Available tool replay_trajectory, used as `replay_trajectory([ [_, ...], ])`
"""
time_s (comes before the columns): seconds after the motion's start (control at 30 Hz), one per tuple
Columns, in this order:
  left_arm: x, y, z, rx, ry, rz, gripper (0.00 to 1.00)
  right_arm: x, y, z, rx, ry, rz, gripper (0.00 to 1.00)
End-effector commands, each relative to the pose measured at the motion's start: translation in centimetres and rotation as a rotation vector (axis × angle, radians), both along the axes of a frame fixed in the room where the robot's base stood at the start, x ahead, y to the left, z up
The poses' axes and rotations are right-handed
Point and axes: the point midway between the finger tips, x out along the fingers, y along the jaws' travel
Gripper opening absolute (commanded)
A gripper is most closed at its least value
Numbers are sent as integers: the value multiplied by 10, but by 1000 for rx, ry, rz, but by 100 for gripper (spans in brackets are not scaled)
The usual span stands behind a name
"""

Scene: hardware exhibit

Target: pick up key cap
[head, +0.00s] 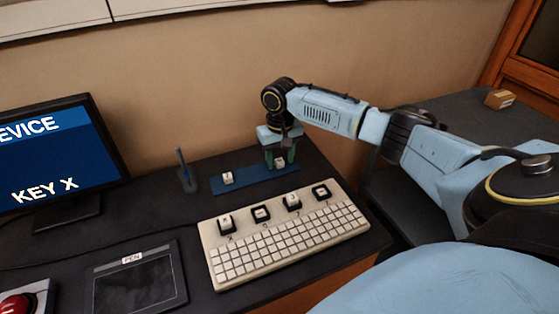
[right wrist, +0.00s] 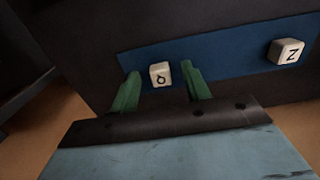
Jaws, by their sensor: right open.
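Two white key caps sit on a blue mat (head: 256,174). One cap (right wrist: 160,75), marked with what looks like a Q, lies between the green fingers of my right gripper (right wrist: 160,88) in the right wrist view. It shows partly at the fingers in the head view (head: 281,162). The fingers are open, with a gap visible on each side of the cap. The other cap (right wrist: 286,52), marked Z or a turned N, sits apart to the right; in the head view this cap (head: 228,178) is left of the gripper (head: 279,160). My left gripper is not in view.
A beige keyboard (head: 245,278) with several large key positions lies in front of the mat. A monitor (head: 50,150) reading "DEVICE" and "KEY X" stands left. A pen in a holder (head: 187,180), a tablet (head: 138,285) and a red button (head: 15,306) are also on the desk.

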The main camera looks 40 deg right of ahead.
Motion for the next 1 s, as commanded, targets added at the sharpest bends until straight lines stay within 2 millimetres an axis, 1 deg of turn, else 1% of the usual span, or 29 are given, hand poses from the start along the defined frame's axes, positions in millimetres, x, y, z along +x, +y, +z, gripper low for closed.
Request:
replay_trajectory([
  [0.2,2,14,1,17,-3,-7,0,0,0,-1,0,-1,0,47],
  [0.37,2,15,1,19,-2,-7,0,0,0,-1,0,-1,0,26],
  [0.57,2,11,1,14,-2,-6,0,0,0,-1,0,-1,0,0],
  [0.87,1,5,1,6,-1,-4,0,0,0,1,0,-1,0,0],
  [0.97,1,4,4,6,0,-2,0,0,0,10,-1,-2,1,0],
  [1.0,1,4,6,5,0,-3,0,1,0,16,0,-3,1,0],
])
